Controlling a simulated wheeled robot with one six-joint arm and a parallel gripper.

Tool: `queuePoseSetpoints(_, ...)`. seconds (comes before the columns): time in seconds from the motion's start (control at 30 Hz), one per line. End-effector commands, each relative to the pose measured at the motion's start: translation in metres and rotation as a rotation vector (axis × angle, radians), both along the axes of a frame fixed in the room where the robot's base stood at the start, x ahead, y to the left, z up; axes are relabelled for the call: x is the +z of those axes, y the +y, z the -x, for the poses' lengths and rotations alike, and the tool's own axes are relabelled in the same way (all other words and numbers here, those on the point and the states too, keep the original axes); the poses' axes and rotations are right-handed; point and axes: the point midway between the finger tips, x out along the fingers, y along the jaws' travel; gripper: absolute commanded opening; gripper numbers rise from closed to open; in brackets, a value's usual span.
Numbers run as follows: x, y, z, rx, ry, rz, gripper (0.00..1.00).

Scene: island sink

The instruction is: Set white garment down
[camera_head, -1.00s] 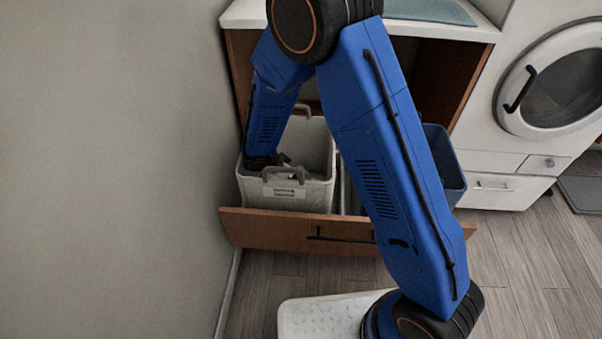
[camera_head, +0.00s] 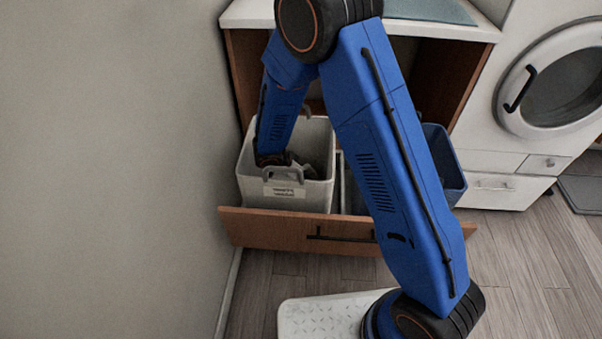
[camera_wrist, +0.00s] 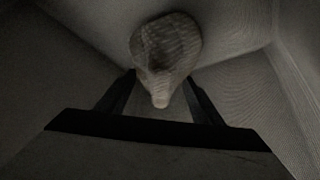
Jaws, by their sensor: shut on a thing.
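In the wrist view, a pale, crumpled, textured garment (camera_wrist: 168,45) hangs at the tips of my gripper (camera_wrist: 161,88), whose two dark fingers are shut on it. The view is dim, so its colour is hard to tell. Bin walls surround it, with the garment inside the bin. In the head view, my gripper is down inside the light grey-white bin (camera_head: 313,195), at its left part, mostly hidden behind the front wall and handle. The garment cannot be made out in the head view.
The bin sits in a pulled-out wooden drawer (camera_head: 270,226). A blue bin (camera_head: 447,170) stands to its right, partly behind my arm. A wall (camera_head: 110,170) is close on the left. A white washer (camera_head: 510,70) stands at the right.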

Motion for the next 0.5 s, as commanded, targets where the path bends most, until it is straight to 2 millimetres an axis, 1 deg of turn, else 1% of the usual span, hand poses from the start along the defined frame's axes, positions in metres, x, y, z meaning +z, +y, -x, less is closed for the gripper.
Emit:
queuePoseSetpoints(0.23,-0.0044,0.0000,0.0001,-0.001,0.001,0.001,0.36)
queuePoseSetpoints(0.27,-0.0044,-0.0001,0.0002,-0.001,0.001,0.001,0.63)
queuePoseSetpoints(0.3,-0.0043,-0.0001,0.0002,0.000,0.000,0.000,0.72)
queuePoseSetpoints(0.33,-0.0043,-0.0001,0.0002,0.000,0.000,0.000,0.79)
queuePoseSetpoints(0.5,-0.0043,0.0000,0.0001,0.000,0.000,0.000,0.80)
